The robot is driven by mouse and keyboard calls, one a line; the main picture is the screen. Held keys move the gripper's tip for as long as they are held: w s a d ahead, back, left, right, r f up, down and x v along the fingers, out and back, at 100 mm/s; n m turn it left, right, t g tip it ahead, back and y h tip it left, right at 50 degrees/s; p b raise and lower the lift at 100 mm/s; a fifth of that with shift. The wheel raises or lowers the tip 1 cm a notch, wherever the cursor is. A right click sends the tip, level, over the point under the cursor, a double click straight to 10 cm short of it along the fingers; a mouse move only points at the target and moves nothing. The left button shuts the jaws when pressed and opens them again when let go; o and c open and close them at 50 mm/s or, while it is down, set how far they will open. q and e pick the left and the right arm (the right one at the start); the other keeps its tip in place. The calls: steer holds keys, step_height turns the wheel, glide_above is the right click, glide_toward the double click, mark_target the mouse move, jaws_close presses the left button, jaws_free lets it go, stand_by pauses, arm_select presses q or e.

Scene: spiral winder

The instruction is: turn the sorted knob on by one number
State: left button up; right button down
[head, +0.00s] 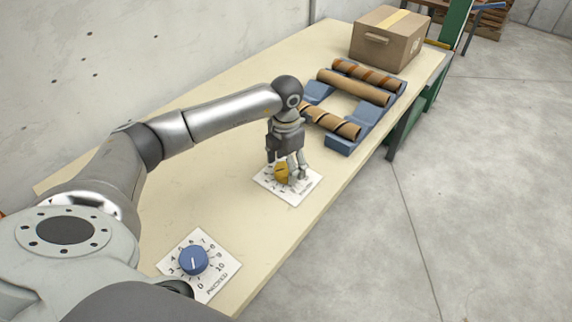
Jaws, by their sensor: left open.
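A yellow knob (281,172) sits on a white dial plate (290,196) in the middle of the table. Its lettering is too small to read, and its pointer and part of its scale are hidden by my gripper. My left gripper (288,172) points down at this knob with its jaws open, one finger at each side of it. I cannot tell whether the fingers touch it. A blue knob (193,261) with a white pointer line sits on a nearer numbered plate (224,266), whose label seems to read PACKED. My right gripper is not in view.
Several brown tubes with dark spiral stripes (352,87) lie on blue cradles (340,143) farther back. A cardboard box (385,45) stands at the far end. The pale table (215,205) is clear between the two plates. Its right edge runs close to both.

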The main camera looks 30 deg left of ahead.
mark_target(286, 168)
arm_select(q)
step_height(286, 168, up, 12)
steer(key=shift+f, duration=0.2)
stand_by(0.6)
